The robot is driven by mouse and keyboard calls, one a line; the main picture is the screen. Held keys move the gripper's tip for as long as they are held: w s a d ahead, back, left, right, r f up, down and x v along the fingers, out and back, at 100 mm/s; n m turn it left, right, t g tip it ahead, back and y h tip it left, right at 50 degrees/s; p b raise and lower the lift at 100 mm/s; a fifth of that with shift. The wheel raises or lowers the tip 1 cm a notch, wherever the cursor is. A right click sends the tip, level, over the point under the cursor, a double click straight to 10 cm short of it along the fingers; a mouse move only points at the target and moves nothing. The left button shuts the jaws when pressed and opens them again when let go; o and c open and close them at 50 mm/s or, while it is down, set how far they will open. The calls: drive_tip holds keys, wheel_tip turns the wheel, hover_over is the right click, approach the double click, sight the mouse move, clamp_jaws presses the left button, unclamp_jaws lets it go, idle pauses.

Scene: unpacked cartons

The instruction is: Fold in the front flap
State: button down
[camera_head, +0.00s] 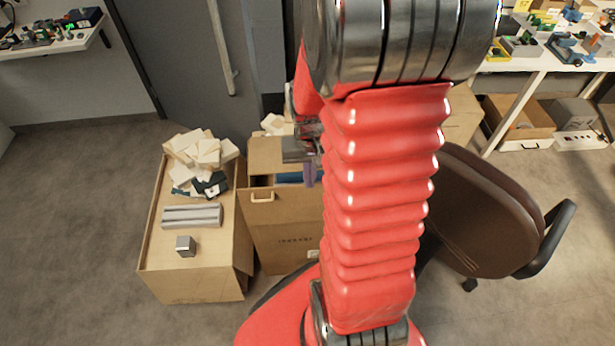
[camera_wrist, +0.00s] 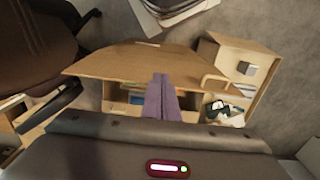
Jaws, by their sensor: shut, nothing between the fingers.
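The open brown carton (camera_head: 283,243) stands in the middle of the head view, partly hidden by my arm. Its front flap (camera_wrist: 125,63) shows in the wrist view as a wide tan panel on the side facing my body. The flap is out from the opening; its exact tilt is hard to tell. A pale handle (camera_wrist: 217,79) shows near one end, and also in the head view (camera_head: 262,197). My gripper (camera_wrist: 163,82) has purple fingers, shut and empty, over the opening and overlapping the flap's edge in view. I cannot tell whether they touch. In the head view the fingers (camera_head: 308,173) show beside my arm.
Blue and other contents lie inside the carton. A second carton (camera_head: 155,245) at left bears white blocks (camera_head: 205,150), a grey ribbed piece (camera_head: 192,216) and a small metal cube (camera_head: 186,246). A brown chair (camera_head: 490,215) stands close on the right. Floor at far left is clear.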

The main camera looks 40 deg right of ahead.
hover_over(309, 203)
drive_tip(key=s+a, duration=0.2)
wheel_tip(309, 203, down, 12)
drive_tip(key=shift+s+d+f, duration=0.1)
drive_tip(key=shift+f, duration=0.1)
drive_tip(key=w+d+f, duration=0.9)
drive_tip(key=w+f, duration=0.2)
drive_tip(key=w, duration=0.3)
wheel_tip(309, 203, up, 11)
drive_tip(key=shift+s, duration=0.3)
idle(1.7)
idle(0.4)
